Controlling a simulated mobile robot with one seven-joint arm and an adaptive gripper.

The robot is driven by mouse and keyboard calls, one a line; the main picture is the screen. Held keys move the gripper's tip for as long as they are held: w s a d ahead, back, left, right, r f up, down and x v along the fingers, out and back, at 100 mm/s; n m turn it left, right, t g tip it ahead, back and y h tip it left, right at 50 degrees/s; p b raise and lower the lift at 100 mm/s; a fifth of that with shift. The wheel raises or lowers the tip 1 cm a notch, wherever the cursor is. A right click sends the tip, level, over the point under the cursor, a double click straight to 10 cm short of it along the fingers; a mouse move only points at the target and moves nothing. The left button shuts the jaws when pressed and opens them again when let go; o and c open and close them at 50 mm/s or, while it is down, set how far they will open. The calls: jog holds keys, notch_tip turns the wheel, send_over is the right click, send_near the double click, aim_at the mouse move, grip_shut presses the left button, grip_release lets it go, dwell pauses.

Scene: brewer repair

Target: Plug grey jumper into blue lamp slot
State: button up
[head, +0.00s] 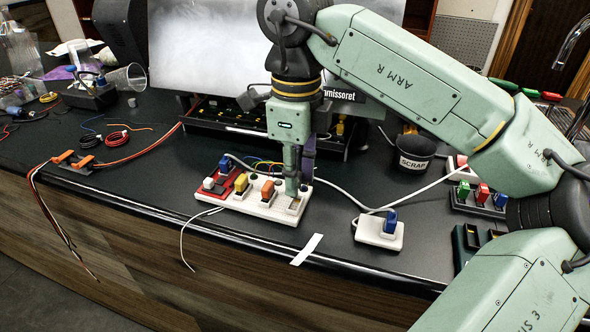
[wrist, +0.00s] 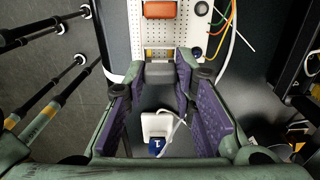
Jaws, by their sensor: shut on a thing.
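My gripper (head: 293,190) points straight down over the right end of the white perforated board (head: 235,199). In the wrist view its purple-padded fingers (wrist: 160,74) are shut on a small grey block, the grey jumper (wrist: 160,69), at the board's near end. Whether the jumper is seated in the board or just above it cannot be told. I cannot tell which opening is the blue lamp slot.
An orange jumper (head: 268,188) and a yellow-orange one (head: 241,184) sit in the board, left of my gripper. White cables run behind and right of it. A black SCRAP cup (head: 415,152) and a rack of coloured pieces stand right. The table's front edge is close.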

jog(key=shift+f+b, duration=0.35)
jog(key=shift+f, duration=0.45)
jog(key=shift+f+b, duration=0.75)
jog(key=shift+b, duration=0.05)
dwell(1.1)
dwell(0.5)
jog(key=o, duration=0.9)
jog(key=shift+r, duration=0.15)
notch_tip(320, 180, up, 12)
jog(key=shift+f, duration=0.1)
dwell(0.5)
